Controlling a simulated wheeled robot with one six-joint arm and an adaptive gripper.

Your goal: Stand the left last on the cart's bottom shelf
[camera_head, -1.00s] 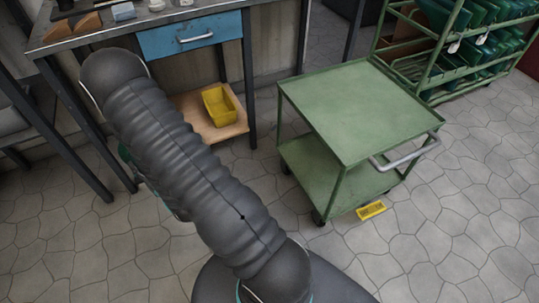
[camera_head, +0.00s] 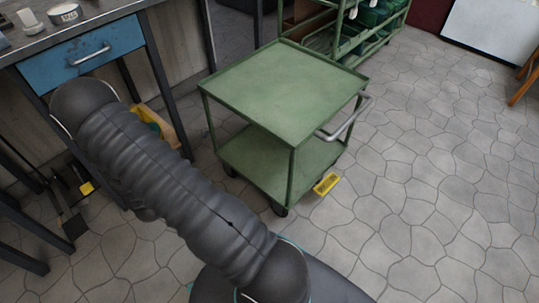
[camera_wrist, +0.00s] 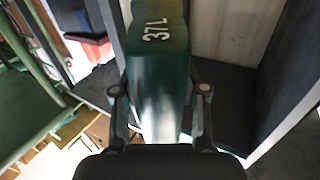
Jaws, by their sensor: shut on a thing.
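My gripper (camera_wrist: 160,100) is shut on a dark green last (camera_wrist: 172,58) marked 37L, with one finger on each side of it. My arm hides the gripper and the last in the head view. The green cart (camera_head: 290,85) stands right of my arm, its flat top empty. Its bottom shelf (camera_head: 255,165) shows below the top, and the part I see is bare. The held last is apart from the cart.
A workbench with a blue drawer (camera_head: 85,55) stands at the left. A yellow floor marker (camera_head: 326,184) lies by the cart's front wheel. A green rack (camera_head: 370,25) with green lasts is behind the cart.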

